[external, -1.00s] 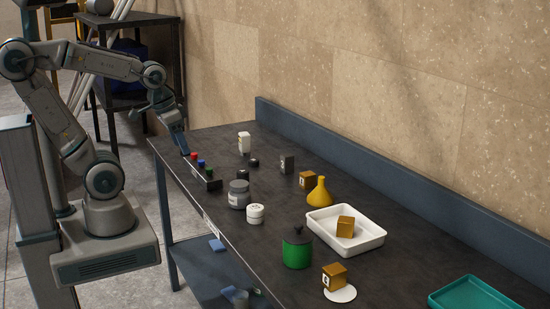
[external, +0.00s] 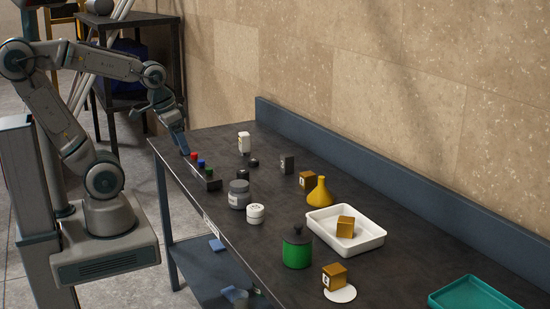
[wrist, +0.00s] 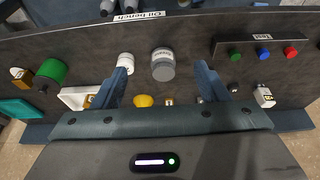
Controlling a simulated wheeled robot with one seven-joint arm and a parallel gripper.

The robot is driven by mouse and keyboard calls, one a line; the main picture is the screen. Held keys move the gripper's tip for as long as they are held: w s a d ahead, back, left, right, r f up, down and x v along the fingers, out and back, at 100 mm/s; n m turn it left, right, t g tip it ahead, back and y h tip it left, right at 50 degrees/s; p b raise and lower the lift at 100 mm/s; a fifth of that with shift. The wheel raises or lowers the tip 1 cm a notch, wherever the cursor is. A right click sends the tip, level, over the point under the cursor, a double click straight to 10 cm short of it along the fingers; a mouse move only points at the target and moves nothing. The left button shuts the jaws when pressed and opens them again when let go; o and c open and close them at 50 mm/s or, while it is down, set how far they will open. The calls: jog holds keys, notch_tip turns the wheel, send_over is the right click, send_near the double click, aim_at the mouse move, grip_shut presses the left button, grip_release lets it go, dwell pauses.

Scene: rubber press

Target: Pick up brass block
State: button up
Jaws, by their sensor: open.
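Three brass-coloured cubes are in the external view. One brass block (external: 345,227) lies in a white tray (external: 378,238). Another brass block (external: 334,275) sits on a white disc (external: 341,294) near the front edge. A third brass block (external: 307,180) stands behind the yellow funnel. In the wrist view the brass block on the disc (wrist: 24,77) shows at far left; the others are partly hidden behind my fingers and gripper body. My gripper (external: 184,151) is open and empty at the far left end of the bench, well away from all three cubes; its spread fingers show in the wrist view (wrist: 162,68).
A green pot (external: 297,250), yellow funnel (external: 320,192), grey jar (external: 239,194) and white round container (external: 255,214) stand on the bench. A button rack (external: 207,180) is near my gripper. A dark block (external: 287,164) stands farther back, and a teal tray (external: 475,296) lies at right.

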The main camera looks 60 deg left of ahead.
jog(key=w+d+m+b, duration=0.35)
jog(key=w+d, duration=0.25)
jog(key=w, duration=0.2)
jog(key=m+g+h+b, duration=0.4)
jog(key=m+b, duration=0.3)
jog(key=m, duration=0.8)
send_near(333, 267)
jog(key=shift+n, duration=0.25)
jog(key=p+x, duration=0.1)
jog(key=x, duration=0.9)
jog(key=shift+d+f+p, duration=0.1)
jog(key=shift+f+p, duration=0.2)
jog(key=shift+h, duration=0.3)
grip_shut()
jog(key=shift+r, duration=0.1)
